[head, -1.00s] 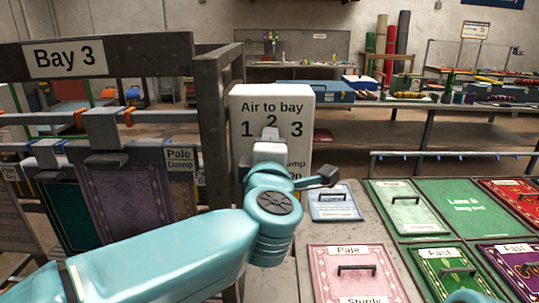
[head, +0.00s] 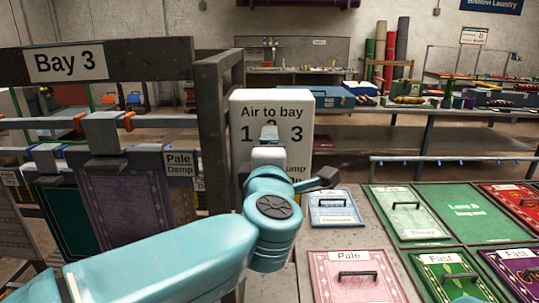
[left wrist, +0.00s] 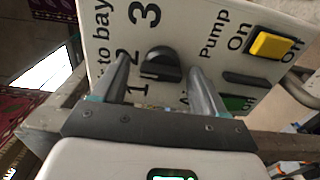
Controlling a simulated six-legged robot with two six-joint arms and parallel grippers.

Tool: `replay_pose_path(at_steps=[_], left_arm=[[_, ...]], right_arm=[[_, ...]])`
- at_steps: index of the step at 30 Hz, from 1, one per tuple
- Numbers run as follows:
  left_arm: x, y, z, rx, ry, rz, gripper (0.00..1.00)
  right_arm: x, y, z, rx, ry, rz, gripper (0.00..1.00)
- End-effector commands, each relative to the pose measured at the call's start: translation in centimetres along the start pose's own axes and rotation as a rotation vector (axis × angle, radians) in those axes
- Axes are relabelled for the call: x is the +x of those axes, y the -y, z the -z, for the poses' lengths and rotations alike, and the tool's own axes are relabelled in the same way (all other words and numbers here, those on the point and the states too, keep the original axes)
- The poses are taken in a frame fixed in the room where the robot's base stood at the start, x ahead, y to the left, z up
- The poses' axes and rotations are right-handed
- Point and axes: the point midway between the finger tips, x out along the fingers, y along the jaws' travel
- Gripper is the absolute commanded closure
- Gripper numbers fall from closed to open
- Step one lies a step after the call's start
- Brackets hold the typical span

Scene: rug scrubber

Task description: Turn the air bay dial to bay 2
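The white air panel (head: 298,105) reads "Air to bay" with 1, 2 and 3; in the head view the 2 is mostly covered by my left gripper (head: 268,137). The black dial (left wrist: 163,64) shows in the left wrist view, beside the numbers. My left gripper (left wrist: 158,70) is open, with one finger on each side of the dial. Small gaps seem to show between fingers and dial; contact is unclear. I cannot tell which number the dial points to.
A yellow pump switch (left wrist: 271,44) and a green piece (left wrist: 236,103) are on the same panel, close to one finger. A dark frame post (head: 213,130) stands left of the panel. Labelled rug samples (head: 350,275) lie on the table at right.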

Motion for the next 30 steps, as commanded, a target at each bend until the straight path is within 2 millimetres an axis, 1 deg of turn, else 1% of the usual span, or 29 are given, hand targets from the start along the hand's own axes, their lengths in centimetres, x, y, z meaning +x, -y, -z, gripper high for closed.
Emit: replay_pose_path(at_steps=[4,7,11,15,18,21,25,30], left_arm=[[-0.8,0.1,-0.1,0.000,0.002,0.000,0.28],[-2.6,0.1,-0.1,0.000,0.003,-0.002,0.28],[-6.0,0.2,-0.1,-0.001,0.005,-0.003,0.28],[-9.8,0.1,-0.1,-0.001,0.005,-0.003,0.28],[-12.2,0.1,-0.1,-0.002,0.005,-0.002,0.28],[-14.1,0.1,-0.1,-0.001,0.004,-0.002,0.28],[-15.7,0.0,-0.1,-0.001,0.002,-0.001,0.28],[-16.3,0.0,0.0,0.000,0.000,0.000,0.28]], right_arm=[[0.3,-0.1,0.0,0.000,0.000,0.000,0.57],[0.8,-0.3,0.0,0.000,0.000,0.000,0.57],[1.5,-0.5,0.0,0.000,0.000,0.000,0.57],[2.0,-0.7,0.0,0.000,0.000,0.000,0.57],[2.3,-0.8,0.1,0.000,0.000,0.000,0.57],[2.5,-0.9,0.1,0.000,0.000,0.000,0.57],[2.6,-0.9,0.1,0.000,0.000,0.000,0.57],[2.6,-1.0,0.1,0.000,0.000,0.000,0.57]])
